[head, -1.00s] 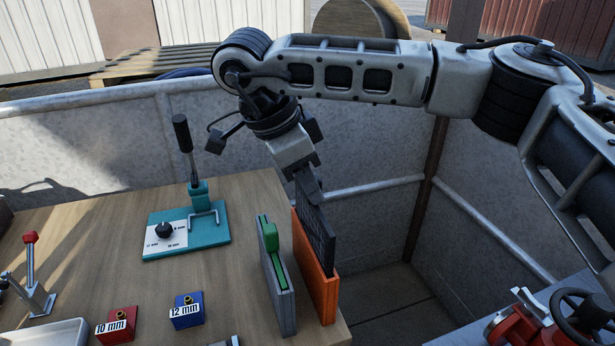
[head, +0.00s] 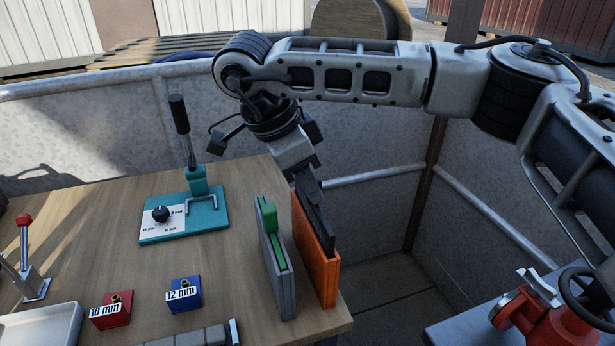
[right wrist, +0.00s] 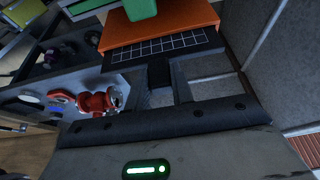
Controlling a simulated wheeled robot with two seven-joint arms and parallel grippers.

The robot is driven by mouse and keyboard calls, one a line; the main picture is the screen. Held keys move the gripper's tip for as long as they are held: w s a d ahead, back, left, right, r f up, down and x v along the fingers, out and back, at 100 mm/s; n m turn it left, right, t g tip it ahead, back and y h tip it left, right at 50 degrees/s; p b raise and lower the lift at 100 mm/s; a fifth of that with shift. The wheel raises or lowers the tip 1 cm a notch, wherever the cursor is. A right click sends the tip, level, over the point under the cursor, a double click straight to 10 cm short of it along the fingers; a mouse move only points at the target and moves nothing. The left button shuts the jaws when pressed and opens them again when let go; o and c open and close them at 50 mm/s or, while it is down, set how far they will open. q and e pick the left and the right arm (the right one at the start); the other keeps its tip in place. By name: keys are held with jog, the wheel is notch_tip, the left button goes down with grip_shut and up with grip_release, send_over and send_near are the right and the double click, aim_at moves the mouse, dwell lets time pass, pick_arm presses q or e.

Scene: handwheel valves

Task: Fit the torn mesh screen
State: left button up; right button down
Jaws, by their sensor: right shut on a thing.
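The mesh screen (head: 316,218) is a thin dark panel. It stands upright in the top of an orange holder (head: 317,272) at the table's right edge, with only its upper strip showing; the rest is hidden inside or behind the orange wall. My right gripper (head: 306,182) points down and is shut on the panel's upper edge. In the right wrist view the screen (right wrist: 165,47) shows a pale grid beside the orange holder (right wrist: 160,30), and the gripper (right wrist: 158,74) meets its edge. I cannot make out a tear. My left gripper is out of view.
A grey holder (head: 283,292) with a green insert (head: 269,218) stands close left of the orange one. A teal lever device (head: 185,228), a red 10 mm block (head: 110,312) and a blue 12 mm block (head: 183,293) stand further left. A red valve (head: 525,310) is at right.

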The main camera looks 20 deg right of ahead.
aim_at(306, 198)
jog(key=shift+f+b, duration=0.45)
jog(key=shift+f, duration=0.35)
jog(key=shift+f+b, duration=0.55)
jog(key=shift+f, duration=0.6)
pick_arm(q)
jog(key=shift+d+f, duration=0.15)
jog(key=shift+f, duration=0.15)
pick_arm(e)
jog(key=c, duration=1.1)
grip_release()
